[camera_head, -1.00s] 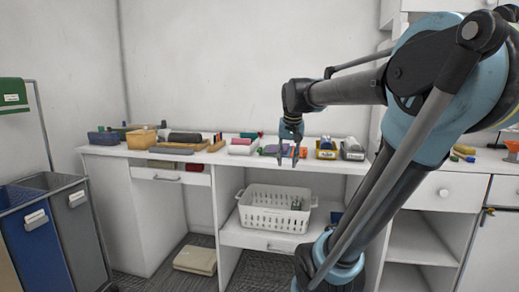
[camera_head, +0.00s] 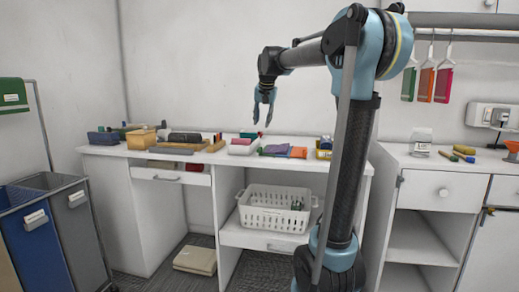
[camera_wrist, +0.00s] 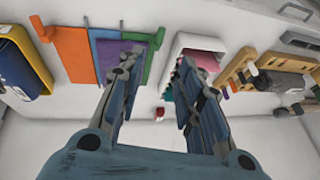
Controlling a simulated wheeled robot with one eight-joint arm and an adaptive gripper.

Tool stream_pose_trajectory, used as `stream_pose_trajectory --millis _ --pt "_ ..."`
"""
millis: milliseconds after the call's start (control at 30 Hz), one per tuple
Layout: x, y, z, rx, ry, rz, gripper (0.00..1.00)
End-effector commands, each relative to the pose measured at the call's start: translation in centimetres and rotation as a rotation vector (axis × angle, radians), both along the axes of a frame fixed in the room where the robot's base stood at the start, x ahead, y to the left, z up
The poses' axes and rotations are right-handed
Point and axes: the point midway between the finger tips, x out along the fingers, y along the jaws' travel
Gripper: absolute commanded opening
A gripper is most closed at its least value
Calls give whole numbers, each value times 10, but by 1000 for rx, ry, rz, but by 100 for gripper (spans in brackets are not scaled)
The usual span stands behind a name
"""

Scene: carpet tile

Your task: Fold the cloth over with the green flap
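The cloth lies on the white counter, with a purple part (camera_head: 276,149) and an orange part (camera_head: 298,152) in the head view. In the wrist view its orange (camera_wrist: 73,55), blue (camera_wrist: 106,55) and purple (camera_wrist: 125,43) areas lie side by side. The green flap (camera_wrist: 154,55) shows as a narrow strip at the purple area's right edge. My gripper (camera_head: 263,118) is above the counter, clear of the cloth. It is open and empty; in the wrist view its fingers (camera_wrist: 157,70) stand apart and partly cover the cloth.
A white open box (camera_head: 242,147) with pink contents stands left of the cloth. A yellow bin (camera_head: 323,153) is to its right. A wooden rack (camera_head: 180,148) and other items fill the counter's left. A white basket (camera_head: 275,208) sits on the shelf below. The air above the counter is free.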

Motion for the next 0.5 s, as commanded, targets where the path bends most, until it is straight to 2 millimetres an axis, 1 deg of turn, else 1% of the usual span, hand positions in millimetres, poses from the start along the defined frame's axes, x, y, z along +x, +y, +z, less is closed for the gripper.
stream_pose_trajectory --millis 500 --pt "38 7 -83 0 0 1 33"
